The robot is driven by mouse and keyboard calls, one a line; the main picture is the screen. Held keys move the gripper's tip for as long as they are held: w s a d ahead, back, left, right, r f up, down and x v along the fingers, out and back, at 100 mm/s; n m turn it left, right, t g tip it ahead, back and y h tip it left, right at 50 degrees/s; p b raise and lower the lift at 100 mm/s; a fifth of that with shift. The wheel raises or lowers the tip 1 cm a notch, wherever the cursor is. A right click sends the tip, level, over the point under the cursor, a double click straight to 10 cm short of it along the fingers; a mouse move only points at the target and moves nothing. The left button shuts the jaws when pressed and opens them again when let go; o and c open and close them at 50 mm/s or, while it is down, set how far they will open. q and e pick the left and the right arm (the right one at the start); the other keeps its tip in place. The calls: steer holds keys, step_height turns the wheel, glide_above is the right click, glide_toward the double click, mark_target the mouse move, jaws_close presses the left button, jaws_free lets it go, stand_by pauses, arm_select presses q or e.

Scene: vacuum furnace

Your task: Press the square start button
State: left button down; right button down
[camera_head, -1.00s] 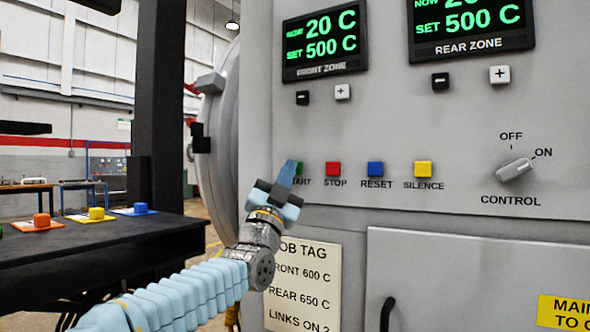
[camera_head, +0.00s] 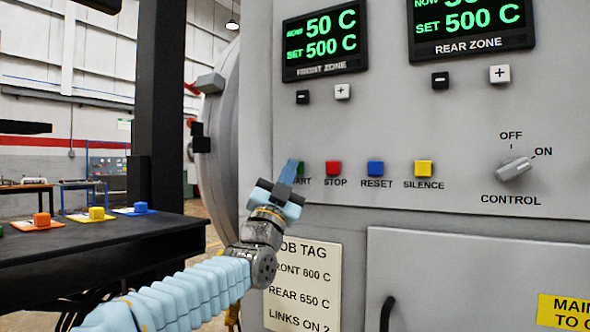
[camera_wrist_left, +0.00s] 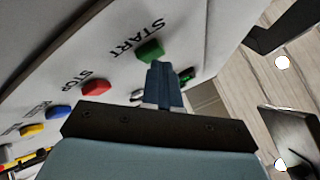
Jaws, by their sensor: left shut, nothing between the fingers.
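The square green start button is mostly hidden behind my left gripper (camera_head: 290,172) in the head view, with a green sliver (camera_head: 300,168) showing at its right. In the left wrist view the green start button (camera_wrist_left: 149,50) shows just beyond the tips of my left gripper (camera_wrist_left: 158,68), below the START label. The left gripper is shut and empty, its tips at or very near the button; contact cannot be told. The front zone display (camera_head: 325,38) reads NOW 50 C, SET 500 C. My right gripper is not in view.
Right of start are the red stop button (camera_head: 333,168), blue reset button (camera_head: 375,168) and yellow silence button (camera_head: 424,167). The control knob (camera_head: 514,169) points towards ON. A job tag (camera_head: 302,285) hangs below. A dark bench (camera_head: 100,245) with coloured blocks stands at left.

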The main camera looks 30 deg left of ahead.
arm_select(q)
steer(key=shift+s+b, duration=0.6)
steer(key=shift+s, duration=0.2)
steer(key=s+b, duration=0.2)
steer(key=s, duration=0.1)
steer(key=s+b, duration=0.1)
steer(key=s, duration=0.1)
steer(key=shift+a, duration=0.25)
stand_by(0.5)
